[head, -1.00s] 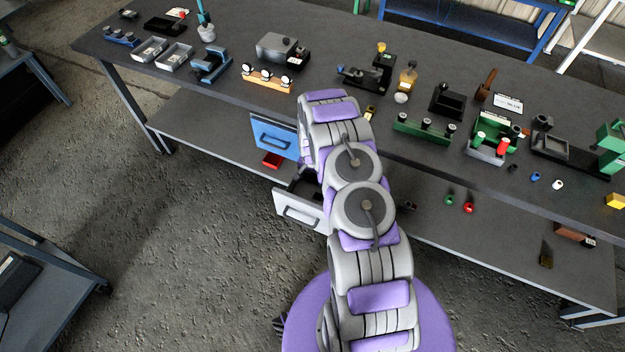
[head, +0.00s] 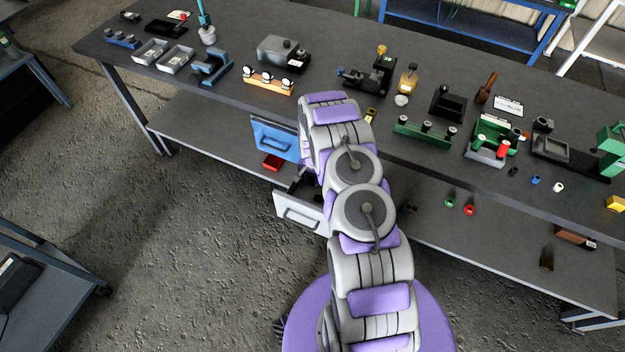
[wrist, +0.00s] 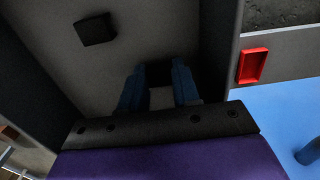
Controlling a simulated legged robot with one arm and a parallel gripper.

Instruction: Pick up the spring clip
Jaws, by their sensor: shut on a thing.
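In the wrist view my gripper (wrist: 157,75) reaches down with its two blue fingers into a grey drawer. The fingers stand a little apart, shut on a dark piece (wrist: 162,76) at their tips, which I take for the spring clip. Its shape is mostly lost in shadow between and beyond the fingers. Another small black block (wrist: 95,29) lies apart on the drawer floor, up and to the left. In the head view my arm hides the gripper and the held piece.
The open grey drawer (head: 299,216) hangs under the bench (head: 330,118). A blue drawer front (head: 274,137) and a red tray (head: 272,162) are close by; the red tray also shows in the wrist view (wrist: 253,67). Drawer walls stand close around my gripper.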

